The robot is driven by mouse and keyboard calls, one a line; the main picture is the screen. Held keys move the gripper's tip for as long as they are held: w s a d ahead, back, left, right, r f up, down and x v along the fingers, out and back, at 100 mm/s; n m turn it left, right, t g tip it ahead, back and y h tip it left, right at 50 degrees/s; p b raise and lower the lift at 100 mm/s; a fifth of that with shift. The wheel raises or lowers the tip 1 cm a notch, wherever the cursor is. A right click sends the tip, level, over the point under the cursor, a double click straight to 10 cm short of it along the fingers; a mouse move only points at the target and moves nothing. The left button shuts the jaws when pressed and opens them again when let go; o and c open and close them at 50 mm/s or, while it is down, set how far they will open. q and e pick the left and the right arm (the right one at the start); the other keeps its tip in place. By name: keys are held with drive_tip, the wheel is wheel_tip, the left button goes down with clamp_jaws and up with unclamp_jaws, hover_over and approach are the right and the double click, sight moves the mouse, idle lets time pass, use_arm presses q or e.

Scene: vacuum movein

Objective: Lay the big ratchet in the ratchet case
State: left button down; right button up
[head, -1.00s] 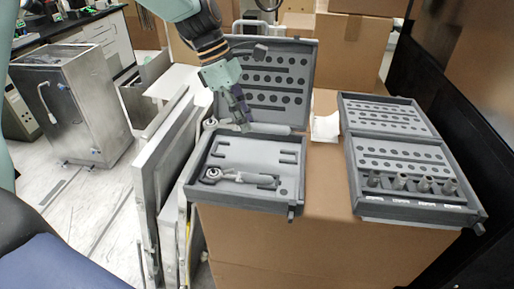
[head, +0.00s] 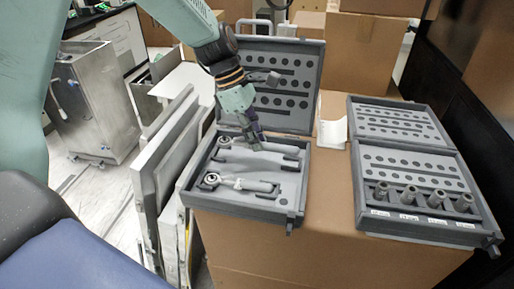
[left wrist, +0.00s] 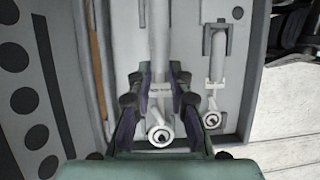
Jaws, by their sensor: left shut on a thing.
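The big ratchet (head: 224,143) is a light grey tool over the rear long recess of the open ratchet case (head: 262,211). It lies lengthwise along that recess; whether it touches the bottom I cannot tell. My left gripper (head: 254,144) points down into the case and is shut on the big ratchet. In the left wrist view the big ratchet (left wrist: 159,48) runs between the fingers (left wrist: 161,85), its round head toward the palm. A smaller ratchet (head: 240,184) lies in the front recess, also seen in the left wrist view (left wrist: 213,72). My right gripper is not in view.
The case lid (head: 310,62) stands open behind my left gripper. A second open case (head: 430,233) with several sockets (head: 409,193) is on the right of the cardboard box (head: 325,210). White paper (head: 333,133) lies between them. Panels (head: 160,160) lean at the left.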

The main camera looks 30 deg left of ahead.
use_arm(q)
drive_tip(key=f, duration=0.3)
drive_tip(key=shift+a+f, duration=0.35)
drive_tip(key=shift+f, duration=0.05)
drive_tip(key=shift+w+d, duration=0.1)
drive_tip(key=shift+w, duration=0.05)
drive_tip(key=shift+d, duration=0.15)
drive_tip(key=c, duration=1.6)
unclamp_jaws()
drive_tip(key=o, duration=0.4)
drive_tip(key=shift+a+f, duration=0.1)
drive_tip(key=shift+a, duration=0.1)
drive_tip(key=shift+d, duration=0.15)
drive_tip(key=shift+r, duration=0.45)
drive_tip(key=v, duration=1.1)
drive_tip(key=shift+a+r+p, duration=0.2)
drive_tip(key=shift+a+p, duration=0.1)
drive_tip(key=shift+p, duration=0.05)
